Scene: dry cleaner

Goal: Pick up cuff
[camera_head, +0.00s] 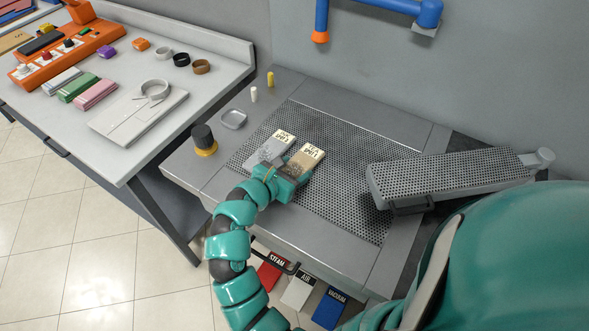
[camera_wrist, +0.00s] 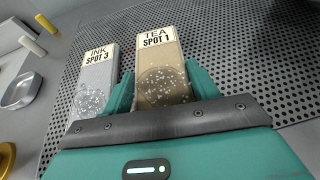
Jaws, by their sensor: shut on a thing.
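A tan cuff (camera_head: 307,158) with a label is at the perforated board, beside a grey cuff (camera_head: 271,147). In the wrist view the tan cuff (camera_wrist: 160,62) reads TEA SPOT 1, and the grey cuff (camera_wrist: 95,78) to its left reads INK SPOT 3. Both bear speckled stains. My gripper (camera_head: 287,173) is shut on the tan cuff, one finger on each side of it, as the wrist view (camera_wrist: 161,86) shows. The left finger is close to the grey cuff. The near end of the tan cuff is hidden by my gripper. I cannot tell whether it is off the board.
The perforated board (camera_head: 345,185) is clear to the right, up to a perforated arm (camera_head: 450,175). A small metal dish (camera_head: 233,119), a black-and-yellow knob (camera_head: 204,139) and two small bottles stand left. A white table (camera_head: 165,75) holds a folded shirt (camera_head: 135,113) and cloths.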

